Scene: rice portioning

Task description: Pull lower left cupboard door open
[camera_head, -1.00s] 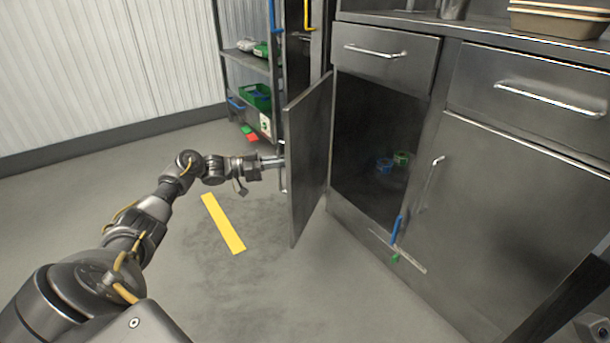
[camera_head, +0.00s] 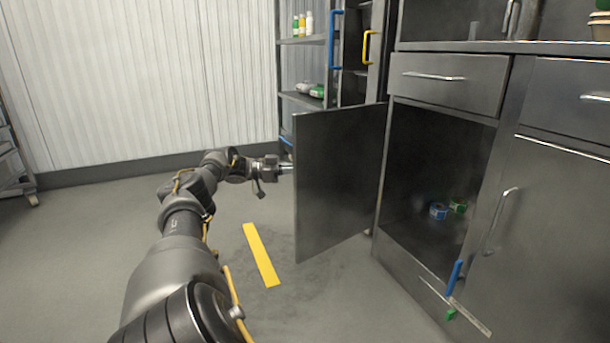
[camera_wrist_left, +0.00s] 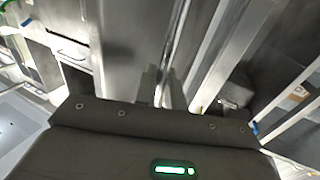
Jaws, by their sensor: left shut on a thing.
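The lower left cupboard door (camera_head: 342,185) is a dark metal panel standing wide open, hinged beside the cupboard opening (camera_head: 425,170). My left gripper (camera_head: 286,170) is at the door's left edge, on its outer face. It is shut on the door's handle, which the door mostly hides in the head view. In the left wrist view a vertical handle bar (camera_wrist_left: 178,45) runs down to my gripper (camera_wrist_left: 158,92), where the fingers are dim. My right gripper is not in view.
Inside the cupboard lie a blue roll (camera_head: 438,211) and a green roll (camera_head: 457,206). A drawer (camera_head: 445,82) is above, and a closed door (camera_head: 550,240) is to the right. A shelf rack (camera_head: 300,97) stands behind the open door. Floor (camera_head: 330,310) in front is clear, with a yellow strip (camera_head: 261,254).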

